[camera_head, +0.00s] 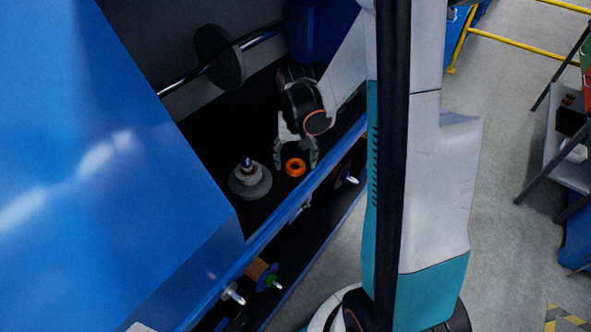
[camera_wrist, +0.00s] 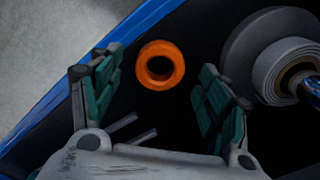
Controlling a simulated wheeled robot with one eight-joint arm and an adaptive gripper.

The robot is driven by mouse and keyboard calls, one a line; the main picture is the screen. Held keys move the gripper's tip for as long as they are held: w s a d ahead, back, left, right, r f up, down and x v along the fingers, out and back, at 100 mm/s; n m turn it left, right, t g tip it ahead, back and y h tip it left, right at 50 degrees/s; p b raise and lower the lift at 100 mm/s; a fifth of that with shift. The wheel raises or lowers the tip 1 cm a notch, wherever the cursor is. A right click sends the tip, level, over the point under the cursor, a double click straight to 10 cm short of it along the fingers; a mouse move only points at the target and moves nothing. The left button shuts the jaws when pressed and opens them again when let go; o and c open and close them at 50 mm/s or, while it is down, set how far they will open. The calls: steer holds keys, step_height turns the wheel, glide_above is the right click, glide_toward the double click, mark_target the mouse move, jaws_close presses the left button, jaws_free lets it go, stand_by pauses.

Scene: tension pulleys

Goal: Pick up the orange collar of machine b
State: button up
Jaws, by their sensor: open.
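The orange collar (camera_head: 295,167) is a small ring with a dark hole. It lies on the black floor of the blue machine, close to the front blue edge. In the wrist view the collar (camera_wrist: 160,65) is ahead of and between the fingertips, a little nearer the left one. My gripper (camera_head: 297,160) points down over it with its fingers spread on either side. In the wrist view my gripper (camera_wrist: 163,85) is open and empty, and I see dark floor between its fingers. I cannot tell whether a finger touches the collar.
A grey stepped pulley (camera_head: 250,182) with a blue-tipped shaft stands just left of the collar; it also shows in the wrist view (camera_wrist: 262,60). A horizontal rod with a dark disc (camera_head: 220,57) is behind. The blue front rail (camera_head: 290,205) borders the floor.

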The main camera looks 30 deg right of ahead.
steer(key=shift+f, duration=0.7)
steer(key=c, duration=1.1)
step_height(320, 180, up, 10)
steer(key=p, duration=0.3)
